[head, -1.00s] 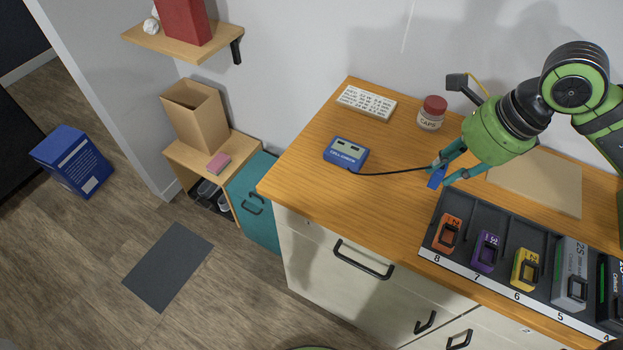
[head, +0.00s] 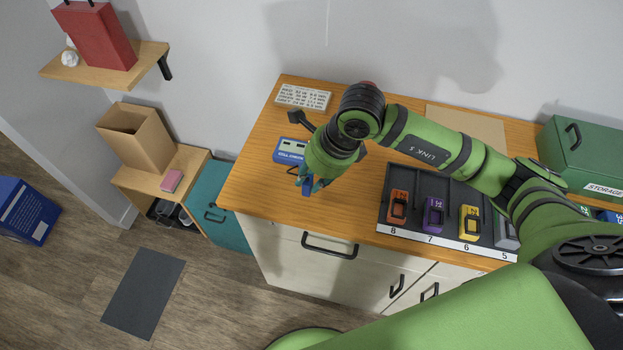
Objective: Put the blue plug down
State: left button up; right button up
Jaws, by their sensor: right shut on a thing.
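The blue plug (head: 307,189) is between the fingers of my right gripper (head: 308,184), which is shut on it. The gripper is over the wooden counter, near its front edge and just in front of the blue cell checker (head: 290,151). I cannot tell whether the plug touches the counter. The checker is partly hidden by my right arm, and most of its black cable is hidden too. My left gripper is not in view.
A black rack (head: 376,224) with orange, purple and yellow packs stands right of the gripper. A green storage box (head: 582,158) stands at the far right. Bare counter (head: 255,180) lies left of the gripper.

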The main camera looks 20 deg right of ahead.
aim_at(312, 186)
notch_tip(312, 186, down, 2)
jog(key=shift+f+p, duration=0.2)
jog(key=shift+p, duration=0.25)
jog(key=shift+f, duration=0.3)
jog(key=shift+f, duration=0.2)
jog(key=o, duration=0.9)
jog(key=shift+r, duration=0.1)
